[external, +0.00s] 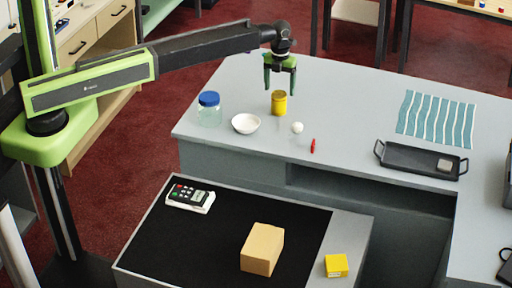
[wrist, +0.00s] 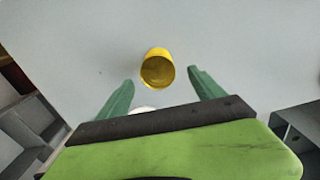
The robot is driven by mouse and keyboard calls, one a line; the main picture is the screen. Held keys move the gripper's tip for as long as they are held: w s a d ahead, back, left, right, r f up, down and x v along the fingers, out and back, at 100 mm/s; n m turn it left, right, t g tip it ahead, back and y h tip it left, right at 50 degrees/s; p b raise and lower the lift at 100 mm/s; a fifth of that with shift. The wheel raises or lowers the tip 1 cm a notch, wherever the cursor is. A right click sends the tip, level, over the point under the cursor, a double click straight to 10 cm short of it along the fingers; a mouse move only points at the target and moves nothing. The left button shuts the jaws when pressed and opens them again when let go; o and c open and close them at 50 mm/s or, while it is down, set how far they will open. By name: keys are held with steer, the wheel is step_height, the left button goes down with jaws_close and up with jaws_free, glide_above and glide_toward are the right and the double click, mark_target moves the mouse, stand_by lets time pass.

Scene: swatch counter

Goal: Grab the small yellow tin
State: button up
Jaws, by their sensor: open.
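The small yellow tin (external: 279,104) stands upright on the grey counter, between the white bowl and the back edge. My gripper (external: 280,88) is above it in the external view, pointing down, with its green fingers apart. In the wrist view the yellow tin (wrist: 158,68) shows just beyond and between the fingertips of my open gripper (wrist: 158,78). Its round top faces the camera. The fingers do not appear to touch it, and nothing is held.
On the grey counter (external: 340,85), a blue-lidded jar (external: 209,109), a white bowl (external: 246,123), a white ball (external: 297,127) and a red object (external: 313,146) are near the tin. A black tray (external: 418,160) and a striped teal cloth (external: 436,119) lie to the right. Counter behind the tin is clear.

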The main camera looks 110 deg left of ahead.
mark_target(278, 105)
steer(key=f+b, duration=0.3)
steer(key=f, duration=0.1)
steer(key=f+b, duration=0.4)
steer(key=f, duration=0.1)
steer(key=shift+s+a+b, duration=0.15)
steer(key=shift+a+b, duration=0.05)
steer(key=shift+b, duration=0.1)
steer(key=shift+r, duration=0.15)
steer(key=shift+c, duration=0.4)
jaws_close()
